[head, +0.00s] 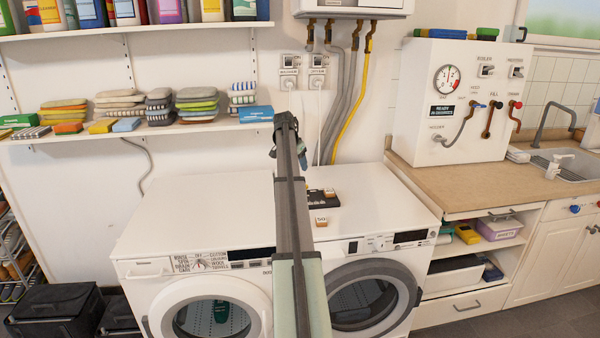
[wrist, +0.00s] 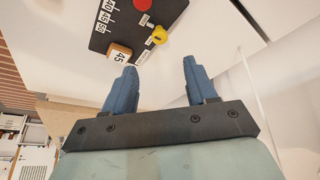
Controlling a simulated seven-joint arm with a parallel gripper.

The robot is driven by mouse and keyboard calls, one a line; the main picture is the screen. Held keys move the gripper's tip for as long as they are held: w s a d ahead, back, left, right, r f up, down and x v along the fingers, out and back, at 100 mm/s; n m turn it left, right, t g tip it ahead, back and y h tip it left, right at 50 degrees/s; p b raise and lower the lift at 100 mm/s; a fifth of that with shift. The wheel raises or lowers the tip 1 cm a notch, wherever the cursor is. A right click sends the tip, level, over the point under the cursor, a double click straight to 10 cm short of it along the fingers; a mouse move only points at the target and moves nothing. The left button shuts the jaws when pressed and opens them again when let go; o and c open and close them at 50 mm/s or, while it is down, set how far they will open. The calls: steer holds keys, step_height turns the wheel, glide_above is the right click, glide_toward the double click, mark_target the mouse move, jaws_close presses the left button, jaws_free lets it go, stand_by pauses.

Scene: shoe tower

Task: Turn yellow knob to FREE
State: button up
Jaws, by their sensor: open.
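The yellow knob (wrist: 159,36) sits on a black panel (wrist: 108,38) in the wrist view, at the panel's right edge. Small white labels lie beside the knob, but I cannot read them or tell where it points. My gripper (wrist: 157,78) is open and empty, its two blue fingers spread below the knob in the wrist view, apart from it. In the head view the black panel (head: 314,197) lies on top of the washing machines, partly hidden by my arm. I cannot make out the yellow knob there.
A white gauge box (head: 455,100) stands on the counter at right.

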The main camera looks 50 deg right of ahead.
steer(key=shift+v, duration=1)
steer(key=shift+f, duration=0.1)
